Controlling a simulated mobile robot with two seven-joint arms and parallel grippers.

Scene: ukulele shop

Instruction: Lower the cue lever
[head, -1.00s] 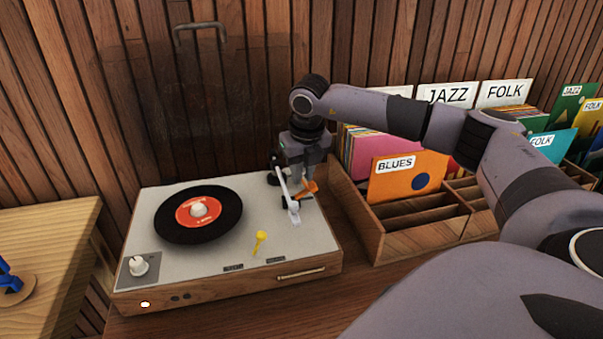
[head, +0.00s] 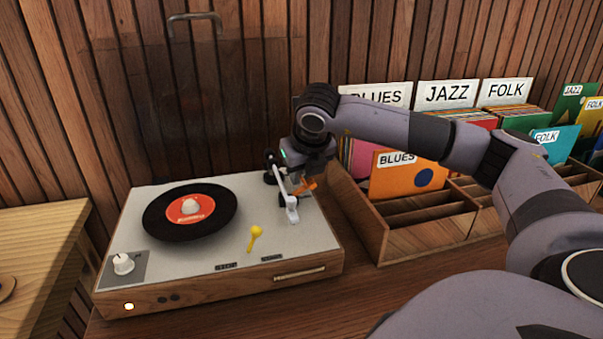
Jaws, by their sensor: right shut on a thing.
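The turntable (head: 215,195) stands on the wooden counter with a black record on its platter. At its right side a white tonearm (head: 280,183) runs forward to its white head. Beside the tonearm is a small orange lever (head: 307,186), which looks like the cue lever; it is partly hidden by my gripper. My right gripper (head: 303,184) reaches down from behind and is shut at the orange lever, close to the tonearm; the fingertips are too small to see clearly. My left gripper is out of view.
The clear lid (head: 165,105) stands open behind the deck. A wooden record crate (head: 385,225) with BLUES, JAZZ and FOLK cards stands close on the right. A white knob (head: 123,264) sits at the deck's front left. The counter in front is bare.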

